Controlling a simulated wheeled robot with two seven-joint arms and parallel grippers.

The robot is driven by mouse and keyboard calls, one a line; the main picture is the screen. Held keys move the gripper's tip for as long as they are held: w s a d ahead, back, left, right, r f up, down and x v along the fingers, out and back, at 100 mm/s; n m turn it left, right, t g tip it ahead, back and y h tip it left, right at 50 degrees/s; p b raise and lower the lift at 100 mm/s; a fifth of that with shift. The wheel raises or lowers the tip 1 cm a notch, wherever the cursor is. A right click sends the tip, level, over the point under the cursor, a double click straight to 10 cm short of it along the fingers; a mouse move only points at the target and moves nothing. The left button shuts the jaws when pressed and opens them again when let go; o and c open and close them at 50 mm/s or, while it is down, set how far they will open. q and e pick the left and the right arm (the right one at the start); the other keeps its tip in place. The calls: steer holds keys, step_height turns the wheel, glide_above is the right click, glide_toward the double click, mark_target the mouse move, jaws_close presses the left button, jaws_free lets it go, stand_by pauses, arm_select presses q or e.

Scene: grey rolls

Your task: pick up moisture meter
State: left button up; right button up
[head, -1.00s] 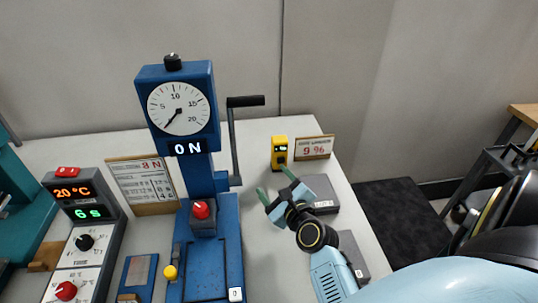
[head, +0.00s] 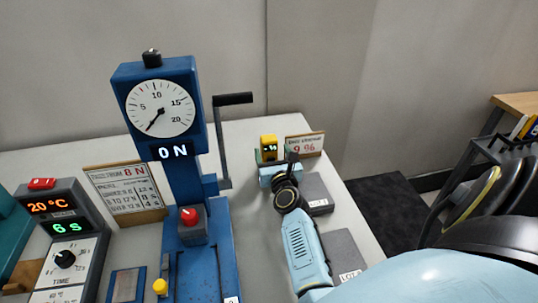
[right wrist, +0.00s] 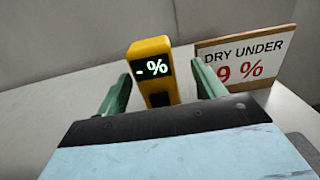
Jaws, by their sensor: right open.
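The moisture meter (head: 269,142) is a small yellow upright box with a dark display, standing near the back right of the table. In the right wrist view the meter (right wrist: 153,62) shows "- %" and stands between the two green fingers, slightly left of the middle. My right gripper (head: 275,160) is open just in front of the meter. The fingers also show in the right wrist view (right wrist: 160,88), apart on either side of it. The meter's lower part is partly hidden by the gripper in the head view. My left gripper is not in view.
A "dry under 9 %" sign (right wrist: 245,55) stands close to the meter's right. Grey blocks (head: 314,190) lie right of my right arm. A blue press (head: 185,150) with a crank handle (head: 233,99) stands to the left. A timer box (head: 62,230) is farther left.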

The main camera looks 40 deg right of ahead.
steer(key=x, duration=0.3)
steer(key=b+x, duration=0.1)
steer(key=shift+w+f, duration=0.25)
steer(key=shift+w, duration=0.2)
steer(key=c, duration=1.1)
steer(key=shift+c, duration=0.6)
steer(key=shift+r, duration=0.1)
